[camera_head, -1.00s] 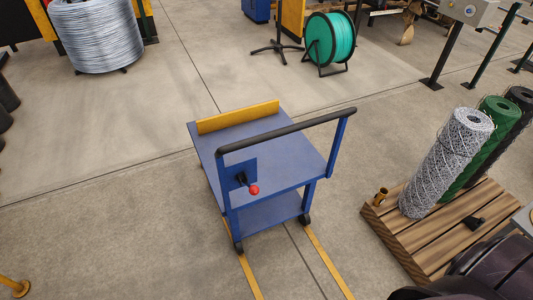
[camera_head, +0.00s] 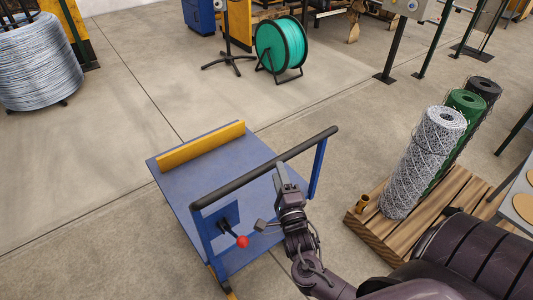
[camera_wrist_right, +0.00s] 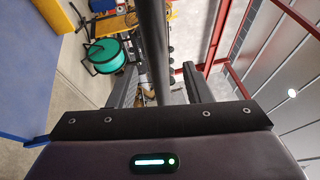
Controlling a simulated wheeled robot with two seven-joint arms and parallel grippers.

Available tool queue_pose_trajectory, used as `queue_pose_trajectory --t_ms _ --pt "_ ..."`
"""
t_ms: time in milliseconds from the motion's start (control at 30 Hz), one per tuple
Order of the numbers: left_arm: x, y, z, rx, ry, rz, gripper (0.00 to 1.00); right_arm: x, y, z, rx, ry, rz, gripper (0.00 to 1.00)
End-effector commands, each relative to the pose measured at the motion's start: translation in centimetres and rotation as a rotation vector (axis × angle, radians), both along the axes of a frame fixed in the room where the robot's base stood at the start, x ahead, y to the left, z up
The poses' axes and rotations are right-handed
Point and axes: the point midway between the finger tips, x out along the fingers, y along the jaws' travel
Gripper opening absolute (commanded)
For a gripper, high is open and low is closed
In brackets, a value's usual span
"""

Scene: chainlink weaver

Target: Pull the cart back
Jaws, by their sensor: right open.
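The blue cart (camera_head: 190,187) stands on the floor with a yellow strip (camera_head: 202,146) along its far edge. Its black handle bar (camera_head: 235,180) runs across the near side at an angle. A lever with a red knob (camera_head: 242,241) sits below the bar's left part. My right gripper (camera_head: 279,193) is open at the middle of the bar. In the right wrist view the bar (camera_wrist_right: 154,45) runs between the two fingers; whether either finger touches it I cannot tell. My left gripper is not in view.
A wooden pallet (camera_head: 381,243) with mesh rolls (camera_head: 425,165) stands to the right of the cart. A green cable reel (camera_head: 282,45) and a large wire coil (camera_head: 38,62) stand farther back.

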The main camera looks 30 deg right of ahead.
Motion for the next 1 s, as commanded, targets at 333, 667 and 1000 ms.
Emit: queue_pose_trajectory --t_ms 333,667,1000 --pt "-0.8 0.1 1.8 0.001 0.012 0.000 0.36 5.1 -1.6 1.2 -0.004 0.003 0.001 0.45" --pt "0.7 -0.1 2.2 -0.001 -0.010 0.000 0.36 6.6 -2.1 1.1 -0.004 0.006 0.001 0.45" --pt "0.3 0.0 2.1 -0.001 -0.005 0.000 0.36 6.5 -2.1 1.1 -0.003 0.006 0.002 0.17"
